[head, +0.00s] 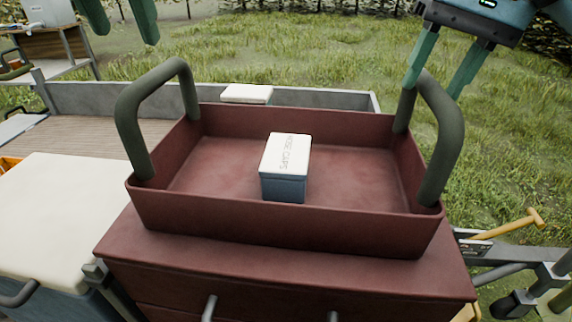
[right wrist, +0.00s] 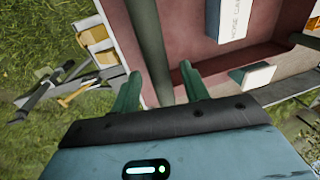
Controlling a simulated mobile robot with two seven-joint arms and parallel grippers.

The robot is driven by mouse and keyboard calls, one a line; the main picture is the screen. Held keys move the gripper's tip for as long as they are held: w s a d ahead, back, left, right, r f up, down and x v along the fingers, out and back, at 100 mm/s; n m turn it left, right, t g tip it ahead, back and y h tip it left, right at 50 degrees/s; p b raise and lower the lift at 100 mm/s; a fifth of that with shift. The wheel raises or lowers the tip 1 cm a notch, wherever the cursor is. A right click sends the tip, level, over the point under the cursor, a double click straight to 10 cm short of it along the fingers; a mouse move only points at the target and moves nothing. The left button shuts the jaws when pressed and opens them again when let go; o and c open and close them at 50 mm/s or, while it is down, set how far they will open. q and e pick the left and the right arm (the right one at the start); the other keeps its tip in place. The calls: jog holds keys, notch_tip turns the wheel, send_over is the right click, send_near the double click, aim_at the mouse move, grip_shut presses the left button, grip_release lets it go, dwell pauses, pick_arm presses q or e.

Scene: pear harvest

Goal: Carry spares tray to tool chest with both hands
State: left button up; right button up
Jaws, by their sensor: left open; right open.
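The dark red spares tray (head: 290,228) sits level on top of the red tool chest (head: 290,265). It has a dark green loop handle at each end, the left handle (head: 128,120) and the right handle (head: 446,150). A white-lidded blue box (head: 284,187) marked hose caps stands inside the tray. My left gripper (head: 125,30) is open and empty at the top left, above and beyond the left handle. My right gripper (head: 437,90) is open at the top of the right handle. In the right wrist view the handle bar (right wrist: 146,45) shows between its fingers, not clamped.
A white-topped box (head: 60,215) stands left of the chest. A grey-walled cart bed (head: 90,140) lies behind, with a white lid (head: 246,94) near its edge. A yellow-handled tool (head: 515,225) and metal bars are at the right. Grass lies beyond.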

jog(key=v, duration=0.8)
jog(key=shift+r, duration=0.1)
jog(key=shift+s, duration=0.1)
pick_arm(q)
jog(key=shift+s+a+r+p, duration=0.35)
jog(key=shift+s+r+p, duration=0.2)
jog(key=shift+r+p, duration=0.25)
jog(key=shift+s+a+r+p, duration=0.35)
jog(key=shift+s+r+p, duration=0.15)
jog(key=shift+r+p, duration=0.25)
jog(key=shift+s+a+r+p, duration=0.35)
jog(key=shift+s+r+p, duration=0.2)
jog(key=shift+r+p, duration=0.2)
pick_arm(e)
jog(key=s+r+t, duration=0.1)
jog(key=s+r, duration=0.4)
jog(key=r, duration=0.7)
jog(key=shift+s+t, duration=0.2)
jog(key=shift+t, duration=0.2)
pick_arm(q)
jog(key=shift+f, duration=0.1)
